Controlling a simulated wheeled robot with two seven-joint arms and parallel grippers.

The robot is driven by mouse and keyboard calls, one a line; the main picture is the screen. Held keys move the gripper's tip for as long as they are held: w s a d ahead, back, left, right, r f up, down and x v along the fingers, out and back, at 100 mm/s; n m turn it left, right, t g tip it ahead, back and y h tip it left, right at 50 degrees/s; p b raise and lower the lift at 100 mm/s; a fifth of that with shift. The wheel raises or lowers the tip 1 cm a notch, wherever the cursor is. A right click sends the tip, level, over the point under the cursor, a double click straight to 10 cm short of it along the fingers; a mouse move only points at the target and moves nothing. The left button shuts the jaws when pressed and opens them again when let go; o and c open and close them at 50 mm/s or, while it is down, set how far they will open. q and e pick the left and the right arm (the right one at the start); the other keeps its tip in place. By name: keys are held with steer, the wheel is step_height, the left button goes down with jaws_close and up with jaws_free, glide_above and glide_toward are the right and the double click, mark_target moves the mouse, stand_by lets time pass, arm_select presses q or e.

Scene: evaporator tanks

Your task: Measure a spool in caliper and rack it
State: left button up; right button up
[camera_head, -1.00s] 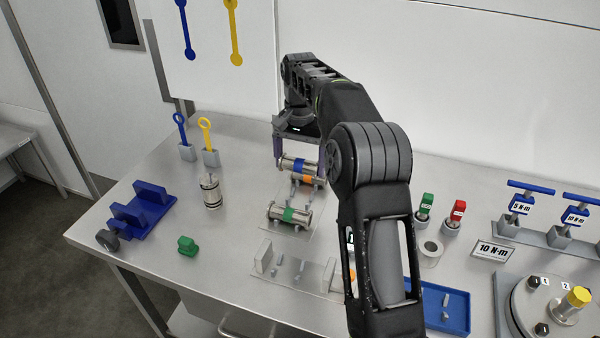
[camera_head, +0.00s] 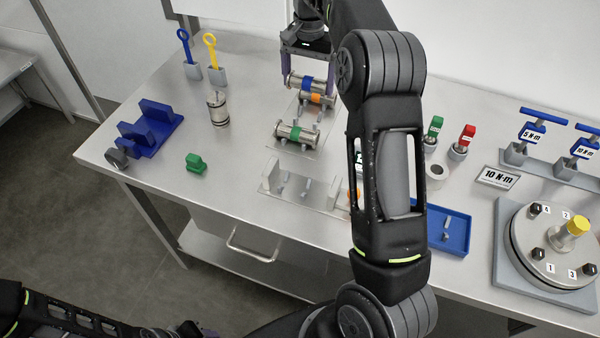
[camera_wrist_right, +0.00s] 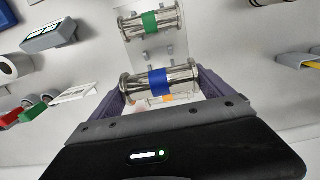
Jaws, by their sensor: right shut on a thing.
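My right gripper (camera_head: 307,82) is shut on the blue-banded steel spool (camera_head: 306,84), with a finger at each end; this spool also shows in the right wrist view (camera_wrist_right: 158,80). An orange-banded spool (camera_head: 319,99) lies just in front of it, partly hidden. A green-banded spool (camera_head: 295,133) rests on posts of the same metal stand (camera_head: 308,151) nearer me. A blue fixture (camera_head: 150,128) with upright blocks and a dark round knob stands at the left. A grey fixture (camera_head: 300,199) with end plates and small pegs is at the front. My left arm is at the bottom left; its gripper is hardly visible.
A steel cylinder (camera_head: 217,110) and a green block (camera_head: 195,163) stand on the left of the table. A blue tray (camera_head: 458,222) and a bolted flange (camera_head: 550,240) are at the right.

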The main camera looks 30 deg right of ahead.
steer(key=shift+s+d+r, duration=0.1)
steer(key=shift+s+d, duration=0.05)
steer(key=shift+d, duration=0.1)
arm_select(q)
steer(key=shift+r, duration=0.1)
arm_select(e)
steer(key=shift+d+r, duration=0.1)
steer(key=shift+r, duration=0.05)
steer(key=shift+r, duration=0.25)
steer(key=shift+s+d, duration=0.2)
steer(key=shift+s, duration=0.2)
steer(key=shift+s+a+r, duration=0.1)
steer(key=shift+s+a, duration=0.05)
steer(key=shift+a, duration=0.15)
arm_select(q)
steer(key=shift+w+a+r, duration=0.1)
steer(key=shift+a, duration=0.2)
arm_select(e)
steer(key=shift+s+d, duration=0.1)
steer(key=shift+s, duration=0.1)
